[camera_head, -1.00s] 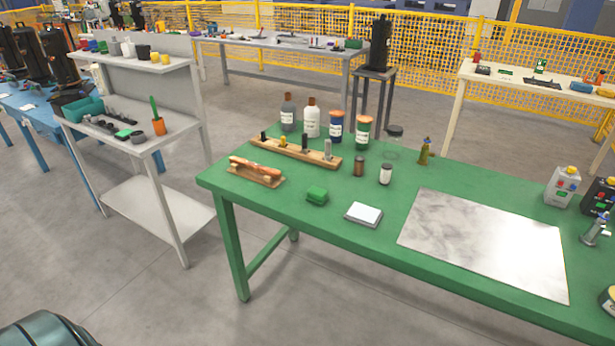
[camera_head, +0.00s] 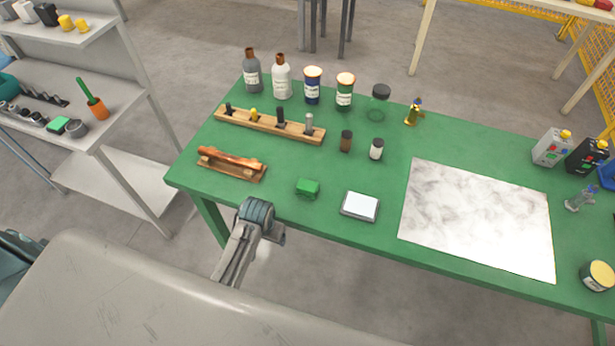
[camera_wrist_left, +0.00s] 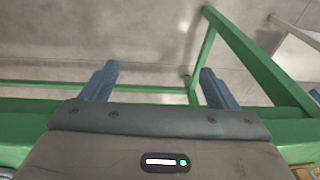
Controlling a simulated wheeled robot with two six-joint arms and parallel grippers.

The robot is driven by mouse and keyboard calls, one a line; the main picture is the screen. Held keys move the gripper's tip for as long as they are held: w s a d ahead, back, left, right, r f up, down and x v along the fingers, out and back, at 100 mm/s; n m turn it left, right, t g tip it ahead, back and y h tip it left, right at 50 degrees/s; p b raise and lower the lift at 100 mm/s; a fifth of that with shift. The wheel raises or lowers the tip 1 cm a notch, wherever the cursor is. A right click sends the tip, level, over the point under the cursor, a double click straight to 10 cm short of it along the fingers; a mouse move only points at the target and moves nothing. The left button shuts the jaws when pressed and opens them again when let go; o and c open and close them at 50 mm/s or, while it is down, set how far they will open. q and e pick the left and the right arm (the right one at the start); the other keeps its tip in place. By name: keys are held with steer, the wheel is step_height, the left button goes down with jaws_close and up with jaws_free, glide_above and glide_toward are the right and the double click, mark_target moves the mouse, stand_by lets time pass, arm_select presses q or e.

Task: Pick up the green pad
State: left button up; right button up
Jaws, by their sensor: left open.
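The green pad (camera_head: 307,187) is a small dark green block. It lies on the green table (camera_head: 380,240) near its front edge, left of a white-topped square pad. My left arm reaches up at the table's front edge, just below and left of the green pad in the head view. My left gripper (camera_wrist_left: 156,70) shows in the left wrist view with two blue-grey fingers wide apart and nothing between them. Past its fingers are floor and green table legs; the green pad is not seen there. My right gripper is not in view.
The white-topped pad (camera_head: 360,206) and a wooden holder with a brown-orange item (camera_head: 231,163) flank the green pad. Behind are a wooden rack (camera_head: 268,125), bottles and jars. A marbled sheet (camera_head: 478,218) lies right.

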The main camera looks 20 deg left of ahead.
arm_select(q)
steer(key=w+d+r+p, duration=0.1)
steer(key=w+r+p, duration=0.25)
steer(key=r, duration=0.95)
step_height(320, 180, up, 5)
steer(key=g, duration=0.2)
glide_above(308, 185)
steer(key=shift+h, duration=0.4)
step_height(308, 185, down, 4)
steer(key=shift+a+f+p, duration=0.1)
steer(key=shift+f+p, duration=0.1)
steer(key=shift+p, duration=0.45)
steer(key=shift+f+p, duration=0.4)
steer(key=shift+f, duration=0.1)
step_height(308, 185, down, 3)
steer(key=shift+f+p, duration=0.2)
steer(key=shift+p, duration=0.6)
steer(key=shift+f, duration=0.6)
steer(key=c, duration=1.1)
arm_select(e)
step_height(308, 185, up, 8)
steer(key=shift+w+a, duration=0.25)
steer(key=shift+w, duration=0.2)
